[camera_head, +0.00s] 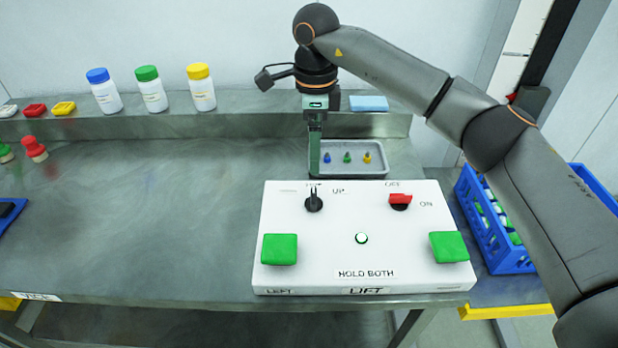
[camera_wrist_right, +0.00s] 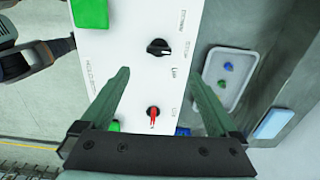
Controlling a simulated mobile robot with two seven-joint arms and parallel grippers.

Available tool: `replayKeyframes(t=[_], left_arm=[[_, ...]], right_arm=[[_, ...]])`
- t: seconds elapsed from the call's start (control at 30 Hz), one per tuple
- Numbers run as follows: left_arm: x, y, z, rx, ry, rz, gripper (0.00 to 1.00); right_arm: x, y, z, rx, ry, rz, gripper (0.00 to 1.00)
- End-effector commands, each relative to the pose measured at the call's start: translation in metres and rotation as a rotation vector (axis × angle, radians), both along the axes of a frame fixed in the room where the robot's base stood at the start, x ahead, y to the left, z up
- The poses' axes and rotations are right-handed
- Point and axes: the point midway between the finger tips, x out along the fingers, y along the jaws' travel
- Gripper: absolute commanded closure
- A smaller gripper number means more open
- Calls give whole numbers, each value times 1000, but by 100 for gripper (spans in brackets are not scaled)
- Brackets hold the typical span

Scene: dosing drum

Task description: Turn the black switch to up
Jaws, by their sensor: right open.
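The black switch (camera_head: 314,201) is a rotary knob at the back left of the white panel (camera_head: 330,225). Its pointer faces straight back at the middle label, with the UP label to its right. The black switch also shows in the right wrist view (camera_wrist_right: 158,47), just beyond the fingertips. My right gripper (camera_head: 315,150) hangs pointing down behind the black switch in the head view. In the right wrist view my right gripper (camera_wrist_right: 161,73) is open, with nothing between its green fingers. It looks apart from the knob. My left gripper is not in view.
A red switch (camera_head: 400,201) sits on the panel's right, with green buttons (camera_head: 279,249) (camera_head: 449,246) at the front corners. A grey tray (camera_head: 374,172) with small coloured pieces lies behind the panel. A blue crate (camera_head: 507,258) stands right.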

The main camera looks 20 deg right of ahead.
Motion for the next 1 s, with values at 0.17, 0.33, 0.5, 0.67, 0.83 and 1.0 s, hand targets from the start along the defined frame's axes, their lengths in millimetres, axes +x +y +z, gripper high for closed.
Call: replayKeyframes(t=[0.17,0.33,0.5,0.67,0.83,1.0], left_arm=[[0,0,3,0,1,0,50],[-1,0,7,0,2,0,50],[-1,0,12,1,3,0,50],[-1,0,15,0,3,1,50],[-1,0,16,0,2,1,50],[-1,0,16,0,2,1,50]], right_arm=[[-1,-2,-18,-5,5,-2,5],[-1,-1,-52,-3,6,-2,5],[-1,-1,-86,-2,6,-2,5],[-1,0,-109,-1,3,0,5],[0,0,-122,-2,1,-1,5],[0,0,-124,-1,0,-1,5]])
